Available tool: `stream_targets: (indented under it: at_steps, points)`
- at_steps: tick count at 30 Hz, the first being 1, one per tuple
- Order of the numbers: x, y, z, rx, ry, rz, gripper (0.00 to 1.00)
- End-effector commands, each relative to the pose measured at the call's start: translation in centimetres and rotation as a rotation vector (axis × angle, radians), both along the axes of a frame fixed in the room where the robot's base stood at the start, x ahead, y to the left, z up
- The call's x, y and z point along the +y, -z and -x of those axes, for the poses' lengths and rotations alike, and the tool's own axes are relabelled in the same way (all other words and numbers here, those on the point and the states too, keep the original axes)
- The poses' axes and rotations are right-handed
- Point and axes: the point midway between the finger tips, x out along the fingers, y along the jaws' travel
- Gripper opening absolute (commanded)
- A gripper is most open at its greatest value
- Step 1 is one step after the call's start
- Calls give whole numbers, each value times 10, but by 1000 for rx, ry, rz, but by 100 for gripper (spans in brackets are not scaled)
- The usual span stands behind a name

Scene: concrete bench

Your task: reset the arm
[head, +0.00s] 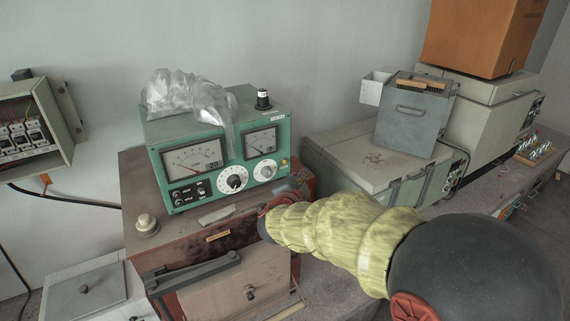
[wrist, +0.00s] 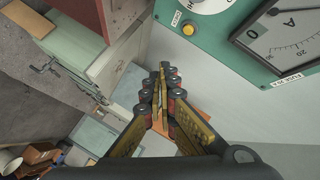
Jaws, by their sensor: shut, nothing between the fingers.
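My gripper (wrist: 163,72) shows in the wrist view with its yellow and dark fingers together and nothing between them. In the head view my arm, in a yellow-green sleeve, reaches in from the lower right, and the fingers cannot be made out there. Its far end is in front of the right side of a red-brown cabinet (head: 145,188). A green meter box (head: 222,148) with dials and knobs stands on that cabinet. In the wrist view the meter box (wrist: 222,52) fills the upper right, beside the fingers; whether they touch it I cannot tell.
A crumpled clear plastic bag (head: 185,92) and a small black knob-like object (head: 263,100) lie on the meter box. A grey-green case (head: 340,160) bears a grey bin (head: 408,125). An orange box (head: 480,35) stands behind at right. An open fuse box (head: 70,110) hangs at left.

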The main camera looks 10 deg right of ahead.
Motion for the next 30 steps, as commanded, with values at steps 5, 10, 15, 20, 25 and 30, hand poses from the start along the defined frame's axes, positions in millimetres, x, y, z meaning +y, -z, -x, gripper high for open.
stream_targets:
  at_steps: [5,10,15,20,25,30]
  points:
    - [0,0,0,0,0,0,0]
    - [0,0,0,0,0,0,0]
    - [1,-1,0,0,-6,0,0]
    - [16,0,5,25,-124,10,0]
    - [53,11,42,124,-413,91,0]
    - [78,48,117,288,-689,241,0]
